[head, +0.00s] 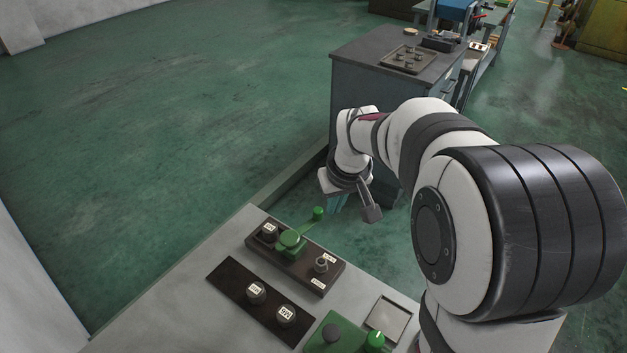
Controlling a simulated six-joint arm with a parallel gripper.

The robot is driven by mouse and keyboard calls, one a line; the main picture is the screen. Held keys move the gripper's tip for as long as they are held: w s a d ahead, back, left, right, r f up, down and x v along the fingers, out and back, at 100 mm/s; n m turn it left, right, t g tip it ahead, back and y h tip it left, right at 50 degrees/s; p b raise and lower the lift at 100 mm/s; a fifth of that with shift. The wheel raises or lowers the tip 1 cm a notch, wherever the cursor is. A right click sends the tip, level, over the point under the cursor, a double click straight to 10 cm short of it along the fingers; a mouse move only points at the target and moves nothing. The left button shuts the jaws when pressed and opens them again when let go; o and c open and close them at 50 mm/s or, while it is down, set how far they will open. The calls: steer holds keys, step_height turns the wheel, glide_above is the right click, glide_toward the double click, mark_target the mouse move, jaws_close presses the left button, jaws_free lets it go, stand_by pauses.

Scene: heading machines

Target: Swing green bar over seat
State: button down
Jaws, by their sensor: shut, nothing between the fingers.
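A green bar (306,227) with a round green knob at its far end reaches from a thick green hub (290,242) toward the upper right. The hub sits in the middle of a dark plate (299,262) on the pale bench. The knob end sticks out past the plate's far edge. Two small round fittings with pale tags flank the hub: a left one (269,231) and a right one (321,264). I cannot read the tags or tell which is the seat. My gripper (339,203) is shut, above and right of the bar's knob, apart from it. Its fingertips are small and partly hidden.
A second dark plate (237,284) with two tagged knobs lies nearer. A green box (338,336) with black and green knobs and a shallow square tray (388,318) are at the bench's front right. A grey cabinet (385,75) stands behind my arm. Open floor lies left.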

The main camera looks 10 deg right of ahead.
mark_target(322, 213)
steer(key=shift+f, duration=0.1)
steer(key=w+a+f, duration=0.1)
steer(key=w+f, duration=0.5)
steer(key=f, duration=0.4)
steer(key=shift+w, duration=0.4)
steer(key=shift+w+a+n, duration=0.1)
steer(key=shift+w+n, duration=0.15)
steer(key=shift+n, duration=0.15)
